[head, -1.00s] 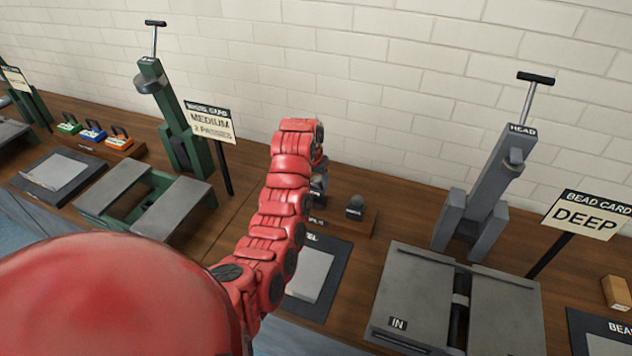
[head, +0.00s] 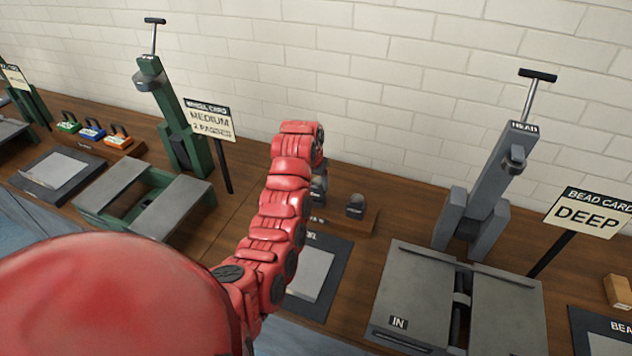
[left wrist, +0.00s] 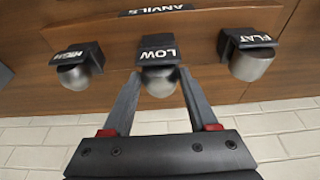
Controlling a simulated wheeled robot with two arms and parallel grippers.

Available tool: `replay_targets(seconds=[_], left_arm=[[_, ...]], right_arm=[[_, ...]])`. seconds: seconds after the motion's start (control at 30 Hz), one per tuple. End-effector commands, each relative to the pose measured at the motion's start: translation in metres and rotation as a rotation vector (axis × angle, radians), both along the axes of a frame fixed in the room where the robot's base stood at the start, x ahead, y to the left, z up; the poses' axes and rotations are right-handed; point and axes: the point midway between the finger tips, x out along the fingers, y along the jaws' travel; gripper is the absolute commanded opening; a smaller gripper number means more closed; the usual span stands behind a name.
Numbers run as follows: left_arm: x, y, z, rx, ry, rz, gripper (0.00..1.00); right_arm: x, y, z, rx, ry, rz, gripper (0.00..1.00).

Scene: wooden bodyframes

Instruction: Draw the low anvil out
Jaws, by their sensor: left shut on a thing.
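The low anvil (left wrist: 159,78) is a rounded grey metal piece with a black top marked LOW. It sits in the middle of the wooden anvil rack (left wrist: 115,33), between two others. In the left wrist view my left gripper (left wrist: 159,80) has one finger on each side of it and is shut on it. In the head view my red left arm (head: 285,205) reaches over the bench to the rack (head: 345,222) and hides most of the gripper and the low anvil. My right gripper is not in view.
The high anvil (left wrist: 76,68) and the flat anvil (left wrist: 249,56) stand close on either side. A brick wall (head: 400,110) rises behind the bench. A grey bead machine (head: 480,195) stands to the right, a green one (head: 185,130) to the left.

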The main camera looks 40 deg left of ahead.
Motion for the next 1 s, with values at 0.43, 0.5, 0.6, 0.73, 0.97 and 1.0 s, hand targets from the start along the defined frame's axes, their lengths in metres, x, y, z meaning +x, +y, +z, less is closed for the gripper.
replay_targets(seconds=[0.43, 0.5, 0.6, 0.73, 0.97, 1.0], left_arm=[[0.001, 0.000, -0.009, 0.001, -0.003, -0.001, 0.00], [0.001, 0.000, -0.011, 0.001, -0.003, -0.001, 0.00], [0.001, 0.000, -0.013, 0.001, -0.003, -0.001, 0.00], [0.001, 0.000, -0.016, 0.002, -0.003, 0.000, 0.00], [0.000, 0.000, -0.017, 0.001, -0.002, 0.000, 0.84], [0.000, 0.000, -0.017, 0.001, -0.002, 0.000, 0.91]], right_arm=[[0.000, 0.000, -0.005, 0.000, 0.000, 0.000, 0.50], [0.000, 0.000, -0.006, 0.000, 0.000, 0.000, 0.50], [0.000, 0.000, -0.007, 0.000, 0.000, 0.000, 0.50], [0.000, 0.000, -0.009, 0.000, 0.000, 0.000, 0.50], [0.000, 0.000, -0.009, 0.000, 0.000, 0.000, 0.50], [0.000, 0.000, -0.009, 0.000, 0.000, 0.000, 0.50]])
